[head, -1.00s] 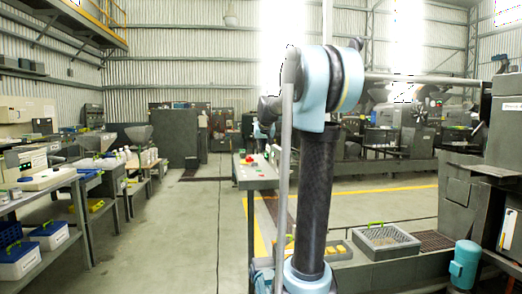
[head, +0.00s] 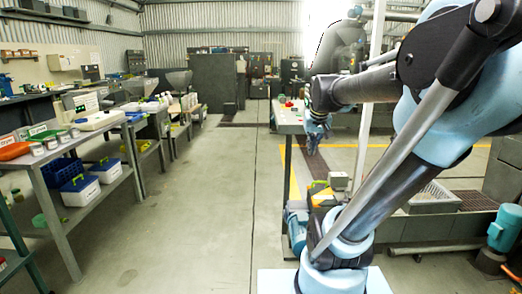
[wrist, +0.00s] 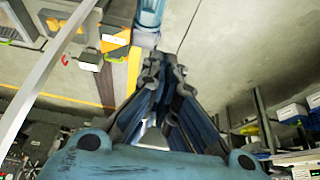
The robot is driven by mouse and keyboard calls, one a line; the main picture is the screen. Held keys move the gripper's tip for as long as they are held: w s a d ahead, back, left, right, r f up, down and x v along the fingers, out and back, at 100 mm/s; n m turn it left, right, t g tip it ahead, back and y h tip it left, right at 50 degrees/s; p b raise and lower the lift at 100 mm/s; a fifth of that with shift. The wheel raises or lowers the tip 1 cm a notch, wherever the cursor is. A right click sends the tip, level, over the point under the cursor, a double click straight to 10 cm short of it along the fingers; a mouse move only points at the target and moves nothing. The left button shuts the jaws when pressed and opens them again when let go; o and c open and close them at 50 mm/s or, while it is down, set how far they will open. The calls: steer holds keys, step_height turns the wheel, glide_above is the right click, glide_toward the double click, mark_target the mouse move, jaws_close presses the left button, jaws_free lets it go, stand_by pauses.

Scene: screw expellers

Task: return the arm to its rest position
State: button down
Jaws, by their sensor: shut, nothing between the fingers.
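My arm, light blue and dark grey, fills the right side of the head view and reaches across to the left. My gripper (head: 312,150) hangs down from the wrist, in front of the control desk area. In the wrist view my gripper (wrist: 163,60) shows with both blue-grey fingers together at the tips and nothing between them.
A control desk (head: 289,117) with buttons stands behind the gripper. A grey crate (head: 432,196) and a blue motor (head: 504,226) are at right. A workbench (head: 75,150) with boxes lines the left. The floor aisle (head: 215,210) between is clear.

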steer(key=s+f+g, duration=0.3)
steer(key=s+f, duration=1.3)
steer(key=s, duration=0.3)
steer(key=shift+s+f, duration=0.2)
steer(key=shift+s, duration=0.05)
steer(key=shift+w+f, duration=0.2)
steer(key=shift+w, duration=0.3)
